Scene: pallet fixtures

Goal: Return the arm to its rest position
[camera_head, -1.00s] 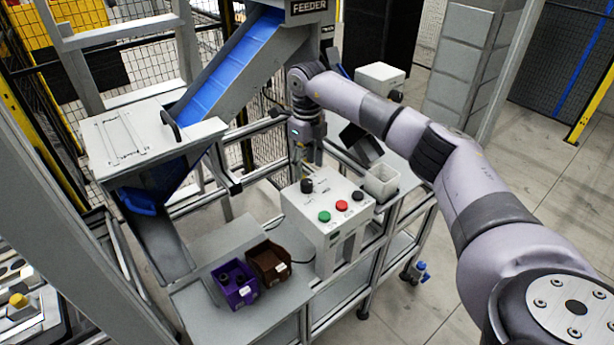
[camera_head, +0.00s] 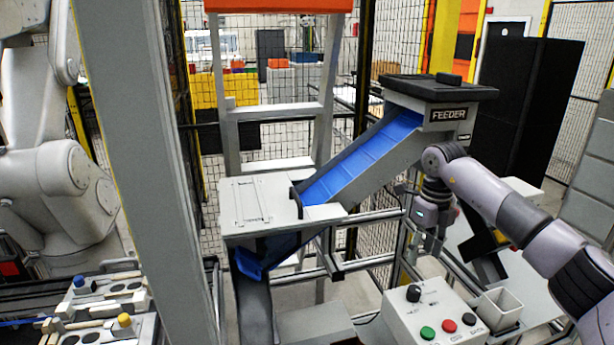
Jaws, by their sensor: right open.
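My right arm (camera_head: 502,202) comes in from the right edge and bends down at its wrist. My right gripper (camera_head: 430,246) hangs below it, pointing down. It is open and empty, small in the view, above and behind the control box (camera_head: 396,318). A gap shows between it and the black knob (camera_head: 413,293) on the box. My left gripper is not in view.
The feeder (camera_head: 440,90) with its blue conveyor (camera_head: 358,158) stands behind my right gripper. A white cup (camera_head: 500,308) is right of the box. A grey post (camera_head: 145,170) and fixture plates (camera_head: 105,305) are at left. A white robot stands far left.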

